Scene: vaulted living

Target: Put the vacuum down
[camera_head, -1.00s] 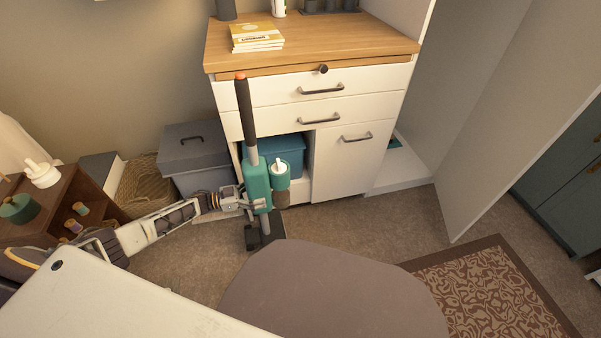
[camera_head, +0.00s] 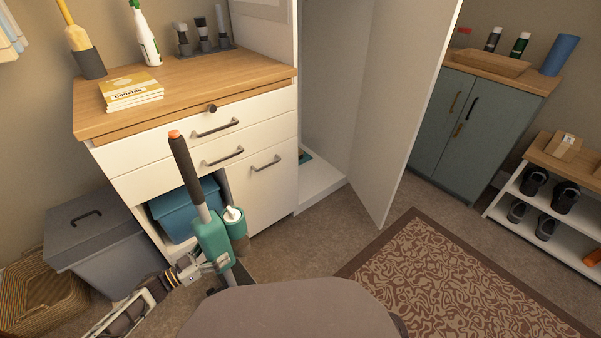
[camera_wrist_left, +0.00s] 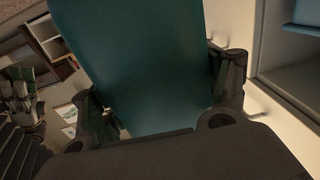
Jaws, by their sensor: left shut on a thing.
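The vacuum (camera_head: 213,241) is an upright stick cleaner with a teal body, a dark handle with an orange tip and a dark floor head. In the head view it stands slightly tilted in front of the white cabinet. My left gripper (camera_head: 220,262) is shut on the vacuum's teal body, which fills the middle of the left wrist view (camera_wrist_left: 140,60) between the two fingers. The floor head is partly hidden behind my own grey body, so I cannot tell whether it touches the floor.
The white cabinet (camera_head: 262,192) has a wooden top (camera_head: 190,85) and a blue bin (camera_head: 182,212) in its open bay. A grey lidded box (camera_head: 95,240) and a wicker basket (camera_head: 40,300) stand left. An open white door (camera_head: 405,110) stands right, near a patterned rug (camera_head: 450,285).

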